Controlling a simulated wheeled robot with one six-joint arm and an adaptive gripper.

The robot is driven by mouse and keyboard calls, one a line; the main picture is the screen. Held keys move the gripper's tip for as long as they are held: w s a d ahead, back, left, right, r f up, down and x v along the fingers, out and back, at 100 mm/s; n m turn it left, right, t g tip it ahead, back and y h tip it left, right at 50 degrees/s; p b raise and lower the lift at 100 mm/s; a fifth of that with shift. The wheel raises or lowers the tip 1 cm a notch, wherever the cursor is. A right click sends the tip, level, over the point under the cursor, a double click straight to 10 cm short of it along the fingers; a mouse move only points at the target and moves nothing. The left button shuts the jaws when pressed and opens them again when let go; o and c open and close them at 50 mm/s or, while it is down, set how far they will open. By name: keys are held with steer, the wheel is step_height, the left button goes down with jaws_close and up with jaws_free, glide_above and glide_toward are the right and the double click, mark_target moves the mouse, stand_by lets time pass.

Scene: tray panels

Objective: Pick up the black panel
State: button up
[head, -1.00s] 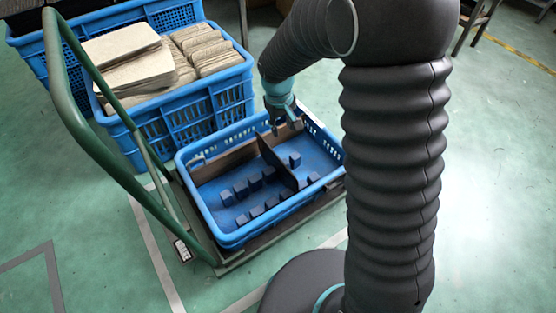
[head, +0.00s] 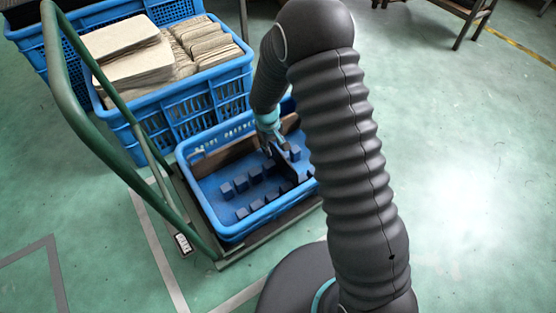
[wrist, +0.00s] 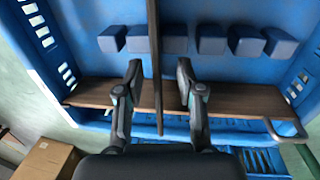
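The black panel (head: 283,163) stands on edge inside the blue crate (head: 232,234), partly hidden by my arm in the head view. In the wrist view the panel (wrist: 156,50) shows edge-on as a thin dark upright strip. My gripper (head: 272,146) is down at the crate, over the panel's far end. In the wrist view my gripper (wrist: 159,70) is open, one finger on each side of the panel, with a visible gap on both sides.
A brown panel (wrist: 228,98) lies along the crate's far wall, crossing behind the fingers. Several blue blocks (head: 241,184) stand on the crate floor. A green cart handle (head: 95,135) rises at left. A larger blue crate (head: 195,105) holds beige panels (head: 128,38) behind.

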mark_target(276, 160)
steer(key=shift+w+d+f, duration=0.1)
steer(key=shift+d+f, duration=0.05)
steer(key=shift+f, duration=0.75)
steer(key=shift+w+d+f, duration=0.1)
steer(key=shift+f, duration=0.75)
steer(key=shift+w+d+f, duration=0.1)
steer(key=shift+d+f, duration=0.05)
steer(key=shift+f, duration=0.75)
jaws_close()
